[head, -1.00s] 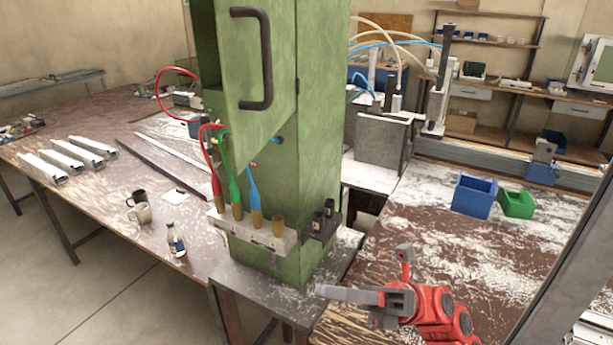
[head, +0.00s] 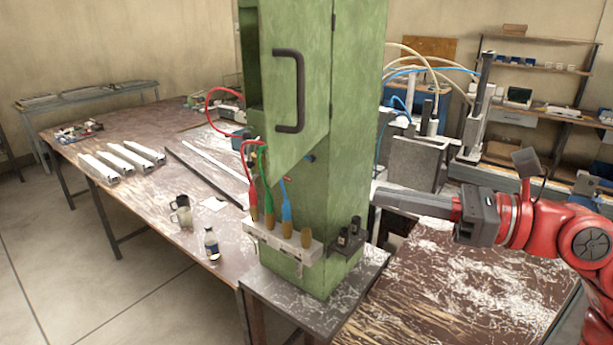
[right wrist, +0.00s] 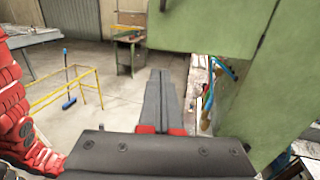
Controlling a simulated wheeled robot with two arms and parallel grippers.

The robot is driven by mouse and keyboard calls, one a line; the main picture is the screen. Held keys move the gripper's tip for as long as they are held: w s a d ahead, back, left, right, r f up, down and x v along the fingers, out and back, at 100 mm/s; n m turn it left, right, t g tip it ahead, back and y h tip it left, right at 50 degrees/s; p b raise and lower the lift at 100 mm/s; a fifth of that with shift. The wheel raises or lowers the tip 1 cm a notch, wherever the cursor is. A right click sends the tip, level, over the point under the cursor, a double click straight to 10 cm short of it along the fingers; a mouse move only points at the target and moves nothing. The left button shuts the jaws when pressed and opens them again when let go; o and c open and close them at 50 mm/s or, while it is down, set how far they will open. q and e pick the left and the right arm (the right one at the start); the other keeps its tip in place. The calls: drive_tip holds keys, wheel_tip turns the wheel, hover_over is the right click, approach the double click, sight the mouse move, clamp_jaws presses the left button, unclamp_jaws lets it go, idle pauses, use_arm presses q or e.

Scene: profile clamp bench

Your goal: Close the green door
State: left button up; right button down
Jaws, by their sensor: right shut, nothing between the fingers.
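The green door (head: 308,100) with its dark handle (head: 300,90) stands ajar on the tall green cabinet (head: 345,150). A dark opening shows behind its left edge in the head view. My right gripper (head: 378,196) is shut and empty, beside the cabinet's right side and lower than the door. In the right wrist view, the door's lower part (right wrist: 205,25) is at the top, above and right of the shut fingertips (right wrist: 158,74), and the cabinet side (right wrist: 275,85) is at the right. I see no contact with the door. My left gripper is not in view.
A holder (head: 283,248) with colored-cable tools is fixed low on the cabinet front. A bottle (head: 211,245) and mugs (head: 182,212) stand on the left table. Grey blocks and hoses stand behind the gripper. Open floor (head: 70,240) lies at left.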

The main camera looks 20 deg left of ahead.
sight(280, 177)
drive_tip(key=a+p, duration=0.2)
drive_tip(key=a, duration=0.2)
drive_tip(key=w+a+p, duration=0.1)
drive_tip(key=a+p, duration=0.1)
drive_tip(key=a, duration=0.2)
drive_tip(key=a+p, duration=0.3)
drive_tip(key=a, duration=0.2)
drive_tip(key=shift+w+r, duration=0.1)
drive_tip(key=shift+w, duration=0.05)
drive_tip(key=shift+a, duration=0.4)
drive_tip(key=shift+f, duration=0.2)
